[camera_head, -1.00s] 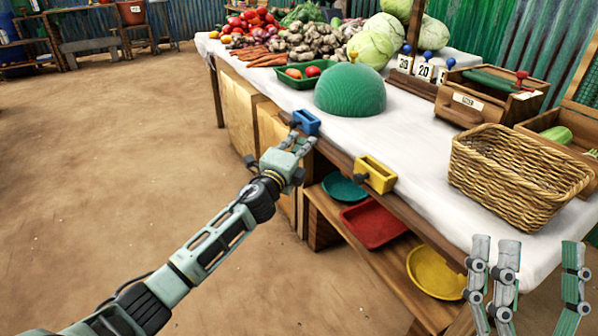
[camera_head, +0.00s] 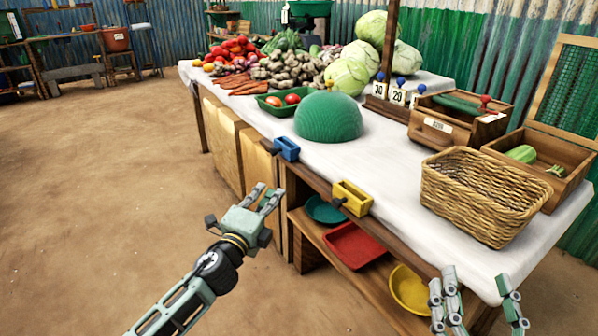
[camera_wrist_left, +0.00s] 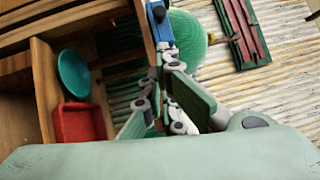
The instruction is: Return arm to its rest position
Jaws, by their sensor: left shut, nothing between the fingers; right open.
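My left gripper (camera_head: 265,195) is shut and empty. It hangs over the dirt floor, just off the front of the stall and apart from it. Its fingers (camera_wrist_left: 172,90) also show in the left wrist view, with the blue box (camera_wrist_left: 163,32) beyond them. My right gripper (camera_head: 478,292) is open and empty at the lower right, in front of the stall's near edge. Its lower part is cut off by the frame.
The stall table (camera_head: 400,175) has a blue box (camera_head: 287,149) and a yellow box (camera_head: 351,198) on its front edge. A green dome (camera_head: 328,118) and wicker basket (camera_head: 470,200) stand on top. Teal, red and yellow dishes sit on the shelf below. Open floor lies left.

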